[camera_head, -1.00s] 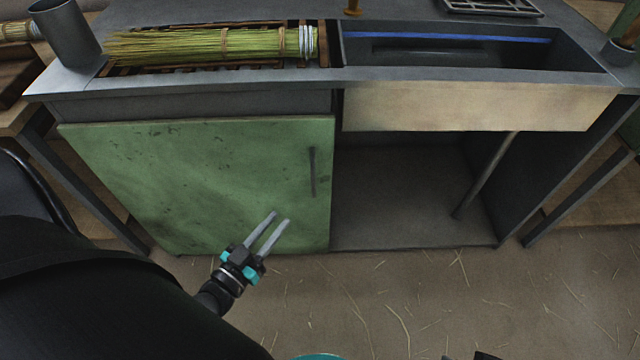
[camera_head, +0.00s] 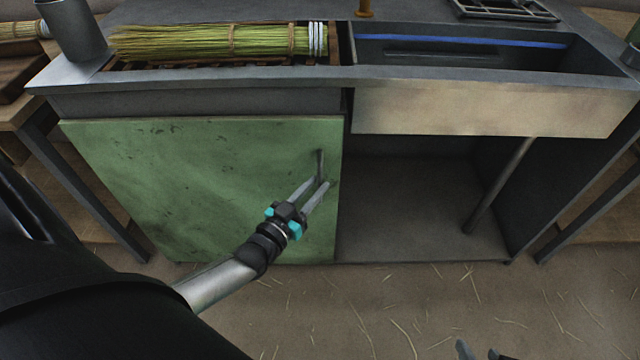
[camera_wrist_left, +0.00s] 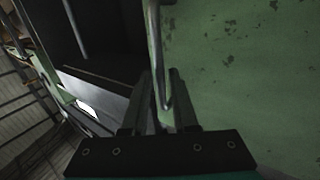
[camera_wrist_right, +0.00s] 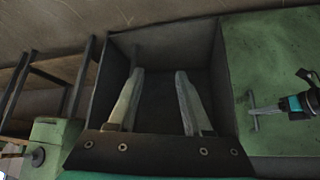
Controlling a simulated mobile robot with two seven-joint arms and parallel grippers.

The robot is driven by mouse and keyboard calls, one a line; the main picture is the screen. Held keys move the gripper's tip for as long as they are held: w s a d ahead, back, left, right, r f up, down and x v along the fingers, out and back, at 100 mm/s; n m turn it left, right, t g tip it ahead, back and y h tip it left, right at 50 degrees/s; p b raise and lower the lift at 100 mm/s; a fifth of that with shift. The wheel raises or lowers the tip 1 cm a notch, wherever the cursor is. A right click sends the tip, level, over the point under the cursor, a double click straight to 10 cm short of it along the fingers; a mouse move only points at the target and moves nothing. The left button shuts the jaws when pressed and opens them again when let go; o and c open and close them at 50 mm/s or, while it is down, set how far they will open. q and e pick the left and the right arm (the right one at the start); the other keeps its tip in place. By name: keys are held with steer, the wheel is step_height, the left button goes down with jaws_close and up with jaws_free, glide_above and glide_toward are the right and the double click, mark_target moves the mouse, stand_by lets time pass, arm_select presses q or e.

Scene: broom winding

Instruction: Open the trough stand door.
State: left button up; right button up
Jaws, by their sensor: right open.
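The green trough stand door (camera_head: 190,180) is shut, flush with the front of the stand. Its thin dark upright handle (camera_head: 320,162) is near the door's right edge. My left gripper (camera_head: 320,184) is at the handle's lower part. In the left wrist view the handle (camera_wrist_left: 155,45) runs down between the two fingers (camera_wrist_left: 158,88), which stand apart; a firm grip is not visible. My right gripper (camera_head: 478,350) is at the bottom edge of the head view. In the right wrist view its fingers (camera_wrist_right: 158,80) are wide apart and empty.
The stand's right bay (camera_head: 410,205) is open, with a slanted rod (camera_head: 500,185) in it. A trough (camera_head: 480,60) is above it. A straw broom bundle (camera_head: 220,42) lies on the rack, beside a grey cup (camera_head: 72,30). The floor in front (camera_head: 380,310) has scattered straw.

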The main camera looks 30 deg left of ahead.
arm_select(q)
steer(key=shift+w+b, duration=0.35)
steer(key=shift+w, duration=0.75)
arm_select(e)
steer(key=shift+w+a+f+t+y, duration=0.1)
steer(key=shift+w+a+t+y, duration=0.15)
steer(key=shift+w+a+t, duration=0.25)
steer(key=shift+w+a+t+y, duration=0.25)
steer(key=shift+a+t, duration=0.15)
steer(key=shift+a, duration=0.15)
arm_select(q)
jaws_close()
steer(key=shift+d, duration=0.1)
